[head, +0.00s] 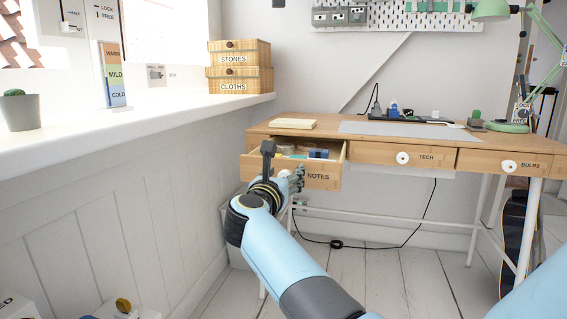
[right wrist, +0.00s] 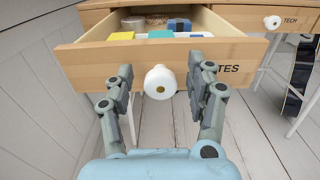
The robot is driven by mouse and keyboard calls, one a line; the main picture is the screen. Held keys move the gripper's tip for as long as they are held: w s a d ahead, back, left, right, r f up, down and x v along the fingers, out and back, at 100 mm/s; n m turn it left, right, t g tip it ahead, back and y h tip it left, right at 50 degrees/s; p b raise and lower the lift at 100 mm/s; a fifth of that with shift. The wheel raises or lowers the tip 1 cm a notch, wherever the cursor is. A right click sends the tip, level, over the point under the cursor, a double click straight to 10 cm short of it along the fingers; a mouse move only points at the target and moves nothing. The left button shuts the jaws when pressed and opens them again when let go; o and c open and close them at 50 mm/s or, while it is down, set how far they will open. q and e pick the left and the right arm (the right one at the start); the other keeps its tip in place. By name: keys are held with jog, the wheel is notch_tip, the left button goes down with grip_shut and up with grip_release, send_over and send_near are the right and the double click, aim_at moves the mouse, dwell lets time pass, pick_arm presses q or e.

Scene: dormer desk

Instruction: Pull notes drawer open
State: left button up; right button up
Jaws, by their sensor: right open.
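The notes drawer (head: 322,179) at the desk's left end is pulled out, its inside showing. Its wooden front (right wrist: 100,66) fills the upper middle of the right wrist view, the label partly hidden by a finger. The white round knob (right wrist: 160,82) sits between the spread fingers of my right gripper (right wrist: 162,84). That gripper (head: 284,165) is open in front of the drawer, with a gap on each side of the knob and nothing held. In the head view the gripper hides part of the drawer front. My left gripper is out of view.
The desk (head: 375,146) has closed drawers labelled TECH (head: 430,158) and BULBS (head: 520,166). Yellow, teal and blue items lie inside the open drawer. The white wall and sill (head: 130,125) run along the left. Bare floorboards lie below the drawer.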

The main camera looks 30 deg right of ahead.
notch_tip(320, 180, up, 9)
jog(key=shift+r, duration=0.15)
dwell(0.5)
